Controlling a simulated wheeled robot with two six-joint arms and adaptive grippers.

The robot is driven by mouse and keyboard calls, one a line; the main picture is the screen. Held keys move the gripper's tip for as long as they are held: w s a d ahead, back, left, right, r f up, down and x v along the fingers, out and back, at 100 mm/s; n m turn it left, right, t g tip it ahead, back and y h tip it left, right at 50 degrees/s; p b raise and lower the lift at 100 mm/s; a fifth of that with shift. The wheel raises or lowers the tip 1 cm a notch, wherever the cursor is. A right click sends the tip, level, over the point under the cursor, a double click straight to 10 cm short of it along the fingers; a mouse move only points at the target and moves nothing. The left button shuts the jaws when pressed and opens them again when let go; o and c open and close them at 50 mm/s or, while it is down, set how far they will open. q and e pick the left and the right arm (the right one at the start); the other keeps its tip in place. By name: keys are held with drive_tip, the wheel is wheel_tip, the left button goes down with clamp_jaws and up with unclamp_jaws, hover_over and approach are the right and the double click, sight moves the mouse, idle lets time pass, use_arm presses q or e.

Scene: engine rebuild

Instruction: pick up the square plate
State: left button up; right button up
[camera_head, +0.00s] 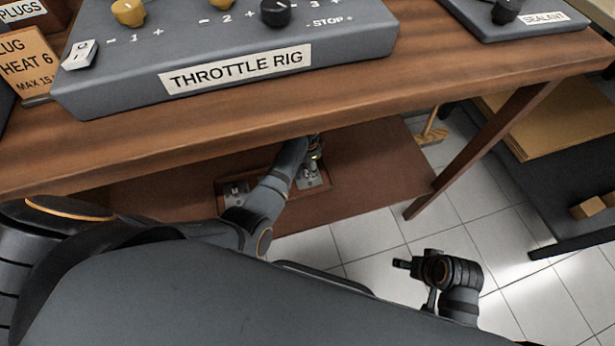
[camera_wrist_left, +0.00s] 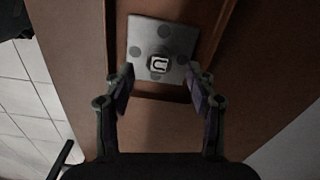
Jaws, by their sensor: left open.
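The square plate (camera_wrist_left: 163,36) is grey metal with dark round spots and a dark raised piece at its middle. It lies in a wooden tray (camera_wrist_left: 214,45) on the lower shelf. In the head view part of the plate (camera_head: 312,181) shows beside my gripper. My left gripper (camera_head: 314,150) reaches under the table top to the shelf; in the left wrist view its fingers (camera_wrist_left: 162,88) are open, apart on both sides of the plate's near edge. I cannot tell whether they touch it. My right arm (camera_head: 440,272) shows over the floor, but its fingertips are not clear.
The wooden table (camera_head: 440,85) overhangs the shelf (camera_head: 375,160) and carries the throttle rig (camera_head: 235,80). Another plate-like metal part (camera_head: 236,193) sits in the tray's left side. A table leg (camera_head: 480,145) stands right of the shelf.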

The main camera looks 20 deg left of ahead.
sight(307, 172)
use_arm(q)
wheel_tip(307, 172, down, 3)
drive_tip(key=shift+s+f+b, duration=0.1)
drive_tip(key=shift+b, duration=0.4)
use_arm(e)
drive_tip(key=shift+w+a+f+t, duration=0.15)
drive_tip(key=shift+a+f+t, duration=0.05)
drive_tip(key=shift+f, duration=0.35)
drive_tip(key=shift+w+a+f+t, duration=0.15)
drive_tip(key=shift+f+t, duration=0.05)
drive_tip(key=shift+f, duration=0.3)
use_arm(q)
clamp_jaws()
use_arm(e)
drive_tip(key=shift+r, duration=0.1)
